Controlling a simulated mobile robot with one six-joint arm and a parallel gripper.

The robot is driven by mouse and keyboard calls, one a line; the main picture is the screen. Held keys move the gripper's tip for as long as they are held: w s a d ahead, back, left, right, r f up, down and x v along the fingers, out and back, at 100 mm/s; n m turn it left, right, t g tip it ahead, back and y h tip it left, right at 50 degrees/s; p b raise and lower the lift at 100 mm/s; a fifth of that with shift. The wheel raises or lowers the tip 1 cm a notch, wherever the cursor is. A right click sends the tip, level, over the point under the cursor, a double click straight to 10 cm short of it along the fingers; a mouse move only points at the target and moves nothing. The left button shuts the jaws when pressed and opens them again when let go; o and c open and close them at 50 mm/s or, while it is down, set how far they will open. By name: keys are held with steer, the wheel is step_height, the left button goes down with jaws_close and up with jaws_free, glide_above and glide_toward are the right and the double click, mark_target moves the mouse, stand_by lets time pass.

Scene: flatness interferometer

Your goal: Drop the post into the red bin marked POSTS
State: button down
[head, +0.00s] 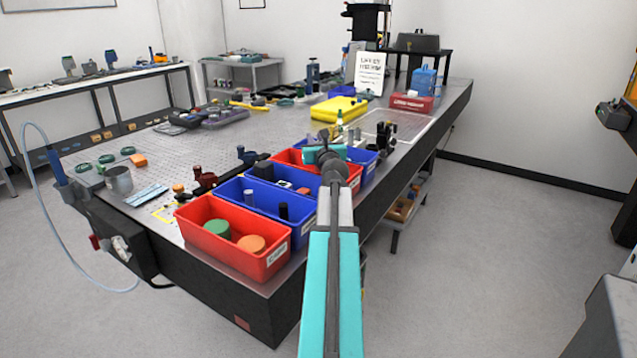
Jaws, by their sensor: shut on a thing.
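My arm reaches from the bottom of the head view over the row of bins at the table's near right edge. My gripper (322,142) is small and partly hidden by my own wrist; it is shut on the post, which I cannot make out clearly. It is above a red bin (283,157) in the row between two blue bins. My arm covers part of this bin, and I cannot read its label. Another red bin (222,256) stands nearest, with a green disc and an orange disc in it; its label is too small to read surely.
A blue bin (262,227) with small dark parts stands between the red bins. Another blue bin (369,165) is behind my wrist. A yellow tray (340,109) and a white sign (369,73) stand farther back. Open floor lies right of the table.

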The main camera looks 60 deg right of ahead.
steer(key=c, duration=1.5)
jaws_free()
steer(key=shift+s+a, duration=0.1)
steer(key=b+v, duration=0.2)
steer(key=v, duration=0.9)
steer(key=b+v, duration=0.1)
steer(key=b, duration=0.5)
steer(key=shift+s+a, duration=0.15)
steer(key=shift+a, duration=0.1)
steer(key=shift+s+a+b, duration=0.3)
steer(key=shift+s+b, duration=0.05)
steer(key=shift+b, duration=0.8)
steer(key=shift+s, duration=0.15)
